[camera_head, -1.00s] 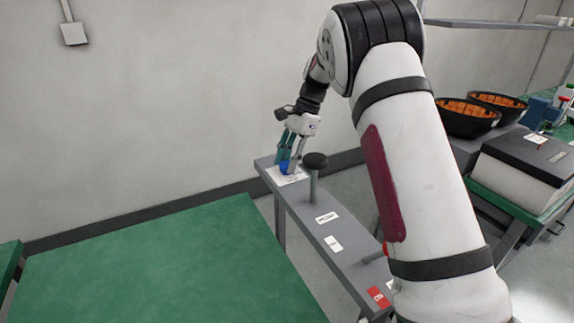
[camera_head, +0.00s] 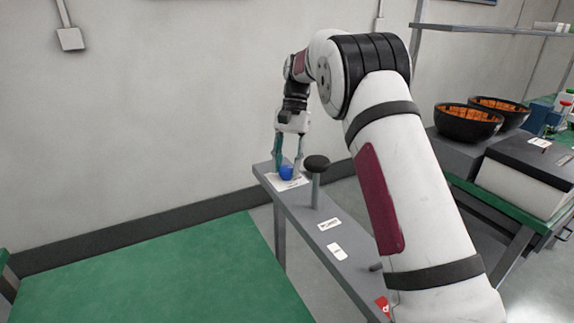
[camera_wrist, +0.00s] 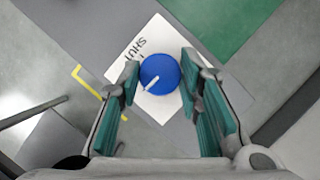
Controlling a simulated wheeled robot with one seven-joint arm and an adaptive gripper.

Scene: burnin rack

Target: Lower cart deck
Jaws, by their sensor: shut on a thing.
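A round blue knob (camera_head: 286,173) sits on a white label plate (camera_head: 302,181) at the far end of a narrow grey bench (camera_head: 304,204). In the wrist view the knob (camera_wrist: 160,74) carries a white pointer line towards the lower left, and the plate (camera_wrist: 158,106) reads "SHUT", partly hidden by a finger. My gripper (camera_head: 287,168) points down with its green-padded fingers on either side of the knob, shut on it. A black mushroom-shaped knob (camera_head: 316,163) on a grey post stands just right of my gripper. I cannot tell which part is the cart deck.
A green tabletop (camera_head: 160,270) lies left of the bench. White labels (camera_head: 329,224) and a red tag (camera_head: 383,306) lie along the bench. Black bowls (camera_head: 468,122) with orange contents stand at the right. My arm hides part of the bench's near end.

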